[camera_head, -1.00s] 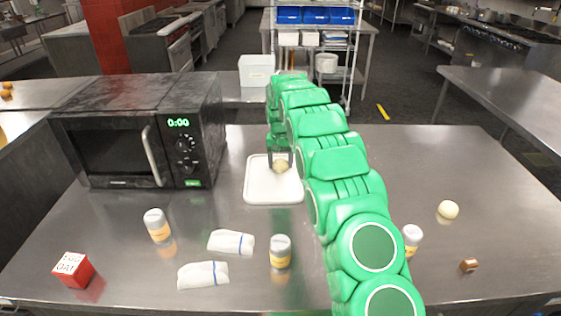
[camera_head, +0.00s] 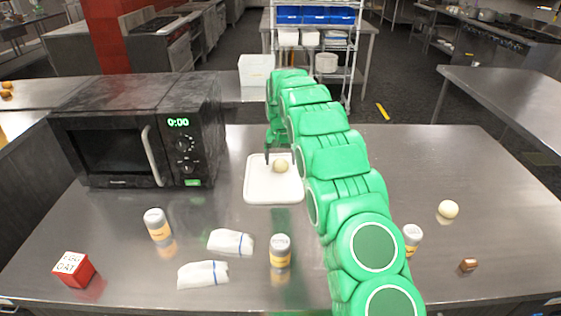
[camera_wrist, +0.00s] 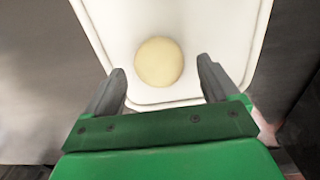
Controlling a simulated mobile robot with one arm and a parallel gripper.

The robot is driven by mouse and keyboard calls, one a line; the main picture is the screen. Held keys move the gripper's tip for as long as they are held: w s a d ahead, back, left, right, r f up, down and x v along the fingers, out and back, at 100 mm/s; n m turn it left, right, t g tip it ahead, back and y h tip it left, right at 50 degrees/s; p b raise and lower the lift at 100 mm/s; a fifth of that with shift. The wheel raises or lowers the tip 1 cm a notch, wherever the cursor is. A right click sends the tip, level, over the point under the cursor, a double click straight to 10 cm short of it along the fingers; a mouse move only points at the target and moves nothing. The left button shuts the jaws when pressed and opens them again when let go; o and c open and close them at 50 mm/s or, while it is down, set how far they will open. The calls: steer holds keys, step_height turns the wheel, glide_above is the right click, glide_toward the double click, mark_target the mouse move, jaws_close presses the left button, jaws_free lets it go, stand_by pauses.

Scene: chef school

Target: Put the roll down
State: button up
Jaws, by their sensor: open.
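A pale round roll (camera_head: 281,166) rests on a white tray (camera_head: 257,192) on the steel counter, right of the microwave. In the wrist view the roll (camera_wrist: 159,62) lies on the tray (camera_wrist: 215,25), near its rim. My gripper (camera_head: 276,156) is just above the tray, partly hidden by my green arm. In the wrist view my gripper (camera_wrist: 160,88) is open, with one finger on each side and the roll beyond and between the tips. The fingers do not touch the roll.
A black microwave (camera_head: 110,150) stands at the left. Two white packets (camera_head: 203,274), several shakers (camera_head: 280,251), a red box (camera_head: 73,269), a second pale ball (camera_head: 448,209) and a small brown item (camera_head: 468,265) lie on the counter. The right side has free room.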

mark_target(280, 158)
step_height(280, 158, up, 11)
stand_by(0.4)
steer(key=s+d+r, duration=0.3)
steer(key=s+r, duration=0.1)
steer(key=s, duration=0.4)
steer(key=s+d+r, duration=0.3)
steer(key=s+d, duration=0.1)
steer(key=s, duration=0.4)
steer(key=s+d+r, duration=0.3)
steer(key=s+r, duration=0.1)
steer(key=s, duration=0.4)
steer(key=s+d+f+g, duration=0.1)
steer(key=s+d+f, duration=0.1)
steer(key=s, duration=1.6)
steer(key=s+d+f, duration=0.2)
steer(key=s+f, duration=0.2)
steer(key=s, duration=1.5)
steer(key=shift+s+d+f+g, duration=0.15)
steer(key=shift+s+g, duration=0.05)
steer(key=shift+g, duration=0.2)
